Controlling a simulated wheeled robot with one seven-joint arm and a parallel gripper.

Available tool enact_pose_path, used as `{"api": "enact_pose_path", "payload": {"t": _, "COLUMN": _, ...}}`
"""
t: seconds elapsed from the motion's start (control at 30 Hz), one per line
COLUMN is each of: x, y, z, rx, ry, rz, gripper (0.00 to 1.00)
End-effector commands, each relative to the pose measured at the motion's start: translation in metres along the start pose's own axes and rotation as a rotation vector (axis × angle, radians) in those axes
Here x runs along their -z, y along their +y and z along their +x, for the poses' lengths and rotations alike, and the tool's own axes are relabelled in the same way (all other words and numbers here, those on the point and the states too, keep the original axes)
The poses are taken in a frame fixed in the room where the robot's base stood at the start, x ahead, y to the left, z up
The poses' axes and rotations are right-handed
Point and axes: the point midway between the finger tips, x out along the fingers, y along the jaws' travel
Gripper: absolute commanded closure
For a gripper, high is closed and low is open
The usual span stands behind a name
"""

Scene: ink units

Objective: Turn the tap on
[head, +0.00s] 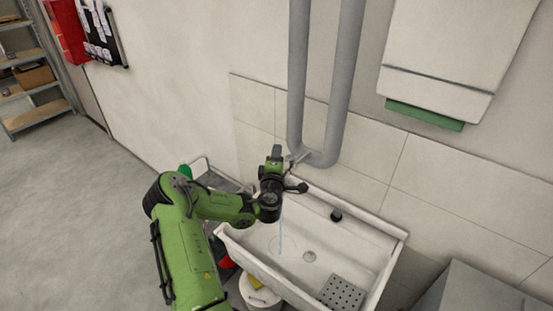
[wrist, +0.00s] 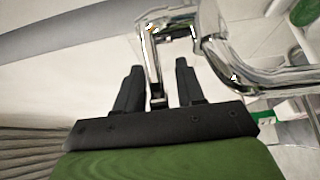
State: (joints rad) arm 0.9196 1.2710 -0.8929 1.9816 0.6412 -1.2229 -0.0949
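The chrome tap (wrist: 215,45) fills the top of the wrist view, with its thick curved pipe running off to the right. A narrow chrome bar (wrist: 150,55) of it reaches down between the two black fingers of my gripper (wrist: 157,72). The fingers stand apart; contact with the bar is not clear. In the head view my gripper (head: 272,172) is at the wall above the sink's back left and hides most of the tap. A thin pale stream of water (head: 281,230) falls below it into the white sink (head: 335,245).
Grey pipes (head: 342,90) run down the wall just behind my gripper. A white dispenser (head: 450,60) hangs at upper right. A wire cart (head: 215,178) and a white bucket (head: 258,294) stand close to the sink. The floor at left is clear.

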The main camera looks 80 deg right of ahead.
Motion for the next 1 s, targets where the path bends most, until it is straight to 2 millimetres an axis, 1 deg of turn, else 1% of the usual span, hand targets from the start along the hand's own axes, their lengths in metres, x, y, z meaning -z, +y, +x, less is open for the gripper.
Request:
{"api": "enact_pose_path", "payload": {"t": 0.07, "x": 0.000, "y": -0.001, "z": -0.004, "rx": -0.001, "ry": -0.001, "rz": 0.001, "gripper": 0.62}}
{"api": "enact_pose_path", "payload": {"t": 0.17, "x": 0.000, "y": -0.005, "z": -0.018, "rx": -0.001, "ry": -0.002, "rz": 0.002, "gripper": 0.62}}
{"api": "enact_pose_path", "payload": {"t": 0.33, "x": 0.000, "y": -0.009, "z": -0.053, "rx": 0.000, "ry": -0.002, "rz": 0.004, "gripper": 0.62}}
{"api": "enact_pose_path", "payload": {"t": 0.5, "x": 0.000, "y": -0.008, "z": -0.090, "rx": -0.001, "ry": -0.001, "rz": 0.004, "gripper": 0.62}}
{"api": "enact_pose_path", "payload": {"t": 0.6, "x": 0.001, "y": -0.006, "z": -0.107, "rx": 0.000, "ry": 0.000, "rz": 0.004, "gripper": 0.62}}
{"api": "enact_pose_path", "payload": {"t": 0.73, "x": 0.000, "y": -0.003, "z": -0.119, "rx": 0.001, "ry": 0.000, "rz": 0.002, "gripper": 0.62}}
{"api": "enact_pose_path", "payload": {"t": 1.0, "x": 0.000, "y": 0.000, "z": -0.120, "rx": 0.001, "ry": 0.000, "rz": 0.001, "gripper": 0.62}}
